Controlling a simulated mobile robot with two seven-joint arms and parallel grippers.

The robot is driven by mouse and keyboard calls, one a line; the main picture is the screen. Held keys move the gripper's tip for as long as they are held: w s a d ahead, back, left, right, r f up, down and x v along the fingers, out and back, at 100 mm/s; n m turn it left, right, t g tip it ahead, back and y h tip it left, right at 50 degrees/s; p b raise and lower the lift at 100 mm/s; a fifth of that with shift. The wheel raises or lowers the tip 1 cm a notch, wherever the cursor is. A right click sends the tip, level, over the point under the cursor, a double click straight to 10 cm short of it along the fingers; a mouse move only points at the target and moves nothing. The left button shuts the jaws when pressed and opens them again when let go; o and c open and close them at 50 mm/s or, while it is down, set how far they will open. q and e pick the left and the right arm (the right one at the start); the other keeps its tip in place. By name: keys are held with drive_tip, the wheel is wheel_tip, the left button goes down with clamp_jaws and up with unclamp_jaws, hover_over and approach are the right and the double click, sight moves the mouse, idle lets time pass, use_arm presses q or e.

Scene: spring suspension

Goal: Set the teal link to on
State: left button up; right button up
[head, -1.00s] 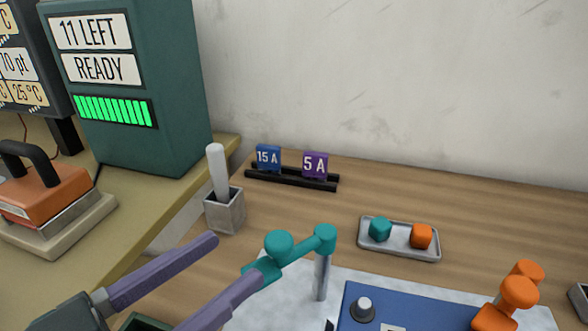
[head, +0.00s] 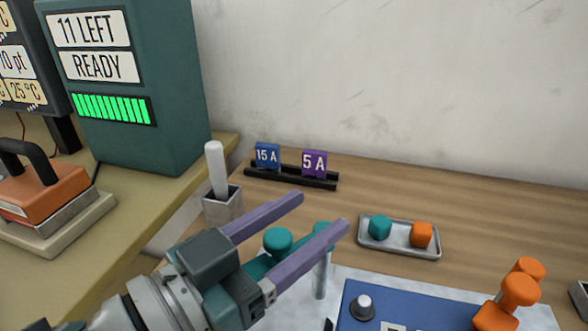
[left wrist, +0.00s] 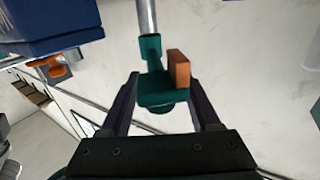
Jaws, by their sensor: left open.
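The teal link (head: 278,241) is an arm with a round knob, joined to the top of a grey metal post (head: 320,275). My left gripper (head: 323,210) is open, its two purple fingers reaching over the link, one on each side of the knob in the picture. The near finger hides part of the link's arm. In the left wrist view the teal link (left wrist: 153,88) lies between the open fingers, with a copper-coloured block (left wrist: 180,68) on it. I cannot tell whether a finger touches it. My right gripper is not in view.
A blue box (head: 385,305) with a white knob (head: 364,306) and an orange lever (head: 519,291) stand right of the post. A tray (head: 375,247) holds a teal and an orange piece. A grey holder (head: 222,205) with a white stick stands left, near the fingers.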

use_arm(q)
clamp_jaws()
idle(0.4)
idle(0.9)
